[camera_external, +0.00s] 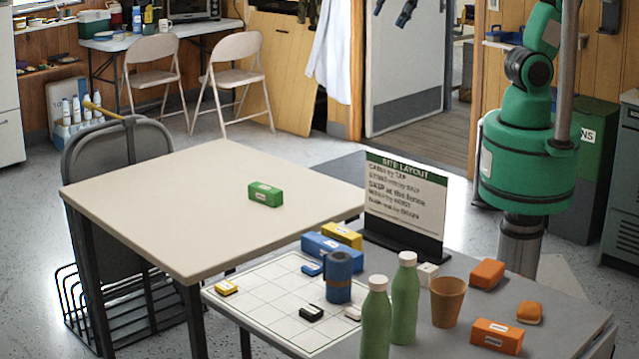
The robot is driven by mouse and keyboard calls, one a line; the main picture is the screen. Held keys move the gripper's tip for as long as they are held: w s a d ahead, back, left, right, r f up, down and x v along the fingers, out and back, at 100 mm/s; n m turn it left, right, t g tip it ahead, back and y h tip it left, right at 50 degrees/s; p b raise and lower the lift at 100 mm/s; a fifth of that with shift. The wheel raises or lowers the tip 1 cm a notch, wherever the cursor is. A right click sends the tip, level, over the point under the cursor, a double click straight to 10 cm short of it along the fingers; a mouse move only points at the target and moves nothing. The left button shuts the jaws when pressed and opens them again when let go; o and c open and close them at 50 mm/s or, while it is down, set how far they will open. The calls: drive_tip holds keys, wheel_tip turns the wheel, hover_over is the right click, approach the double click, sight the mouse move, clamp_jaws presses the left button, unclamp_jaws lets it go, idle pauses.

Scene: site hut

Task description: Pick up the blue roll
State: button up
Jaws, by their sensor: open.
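The blue roll (339,265) stands upright on the white gridded sheet (262,290) on the nearer table, with a dark band around its middle. A blue block (322,247) lies just behind it, and two green bottles stand in front and to its right. My gripper (392,11) shows only as two dark fingertips at the top edge, set apart with nothing seen between them. It is well above the roll in the picture; the rest of it is out of frame.
Small black, white, yellow and blue pieces lie around the roll. The green bottles (405,300), an orange cup (447,300), orange blocks and a sign board (405,205) stand to the right. The beige table (150,200) holds one green block (265,194) and is mostly clear.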

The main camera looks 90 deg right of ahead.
drive_tip(key=w+a+f+n, duration=0.35)
drive_tip(key=w+a, duration=0.75)
drive_tip(key=a, duration=0.4)
drive_tip(key=n+g+y+b, duration=0.1)
drive_tip(key=n+g+y, duration=0.15)
drive_tip(key=n, duration=0.25)
hover_over(342, 255)
drive_tip(key=s+d, duration=0.3)
drive_tip(key=d, duration=0.1)
wheel_tip(342, 255, down, 29)
drive_tip(key=shift+w+a+m, duration=0.2)
drive_tip(key=shift+m, duration=0.05)
drive_tip(key=shift+f, duration=0.1)
drive_tip(key=shift+b+x, duration=0.95)
drive_tip(key=shift+x, duration=3.3)
drive_tip(key=shift+d+f, duration=0.1)
drive_tip(key=shift+f, duration=0.05)
drive_tip(key=shift+b+x, duration=0.9)
drive_tip(key=shift+x, duration=1.6)
